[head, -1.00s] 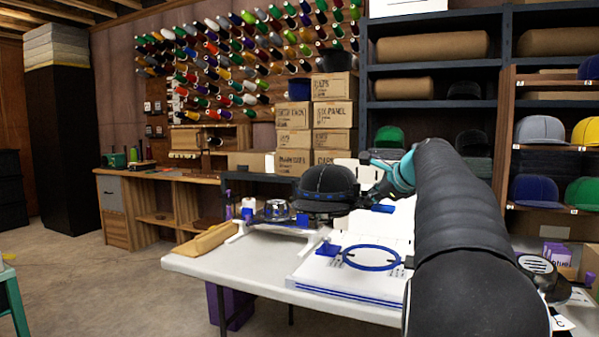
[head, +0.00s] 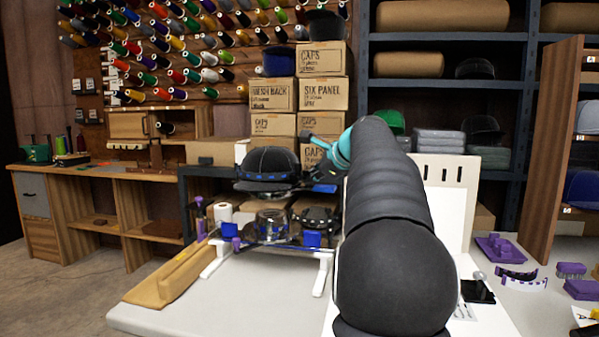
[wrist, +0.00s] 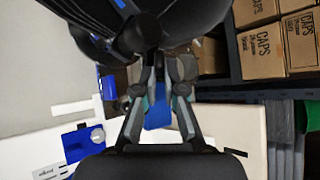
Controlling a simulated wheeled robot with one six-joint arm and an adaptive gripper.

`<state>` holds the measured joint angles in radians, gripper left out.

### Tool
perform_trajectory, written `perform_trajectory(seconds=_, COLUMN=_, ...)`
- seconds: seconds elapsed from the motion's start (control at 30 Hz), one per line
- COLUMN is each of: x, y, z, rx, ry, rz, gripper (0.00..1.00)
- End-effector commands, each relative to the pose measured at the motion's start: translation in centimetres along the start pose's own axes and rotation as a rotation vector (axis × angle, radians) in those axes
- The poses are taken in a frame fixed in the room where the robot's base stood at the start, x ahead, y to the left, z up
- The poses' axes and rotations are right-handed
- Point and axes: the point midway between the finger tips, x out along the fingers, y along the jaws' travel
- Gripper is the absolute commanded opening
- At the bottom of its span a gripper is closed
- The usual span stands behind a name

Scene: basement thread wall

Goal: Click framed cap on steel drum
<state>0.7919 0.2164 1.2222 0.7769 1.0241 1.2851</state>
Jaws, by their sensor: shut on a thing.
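The framed cap (head: 268,168) is black with pale stitching, with its brim toward the left front and a blue-edged frame under it. My gripper (head: 318,160) is shut on the frame's right side and holds the cap up, about level. The steel drum (head: 271,226) is a shiny ring on a blue-and-white stand, just below the cap. The cap appears apart from the drum, though the depth between them is hard to judge. In the wrist view, my gripper (wrist: 160,65) closes at the dark underside of the framed cap (wrist: 190,18); the grip point is partly hidden.
A dark ring-shaped piece (head: 319,218) sits right of the drum. Cardboard boxes (head: 322,92) are stacked behind. My arm hides part of the table.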

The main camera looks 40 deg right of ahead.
Motion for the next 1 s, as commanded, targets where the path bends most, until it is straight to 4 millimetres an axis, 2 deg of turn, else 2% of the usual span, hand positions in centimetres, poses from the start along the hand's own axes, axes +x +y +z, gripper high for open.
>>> perform_trajectory(seconds=0.37, x=0.3, y=0.7, z=-1.7, rx=0.009, ry=0.009, rz=-0.010, gripper=0.00)
perform_trajectory(seconds=1.0, x=3.4, y=4.4, z=-4.4, rx=0.006, ry=0.007, rz=-0.008, gripper=0.00)
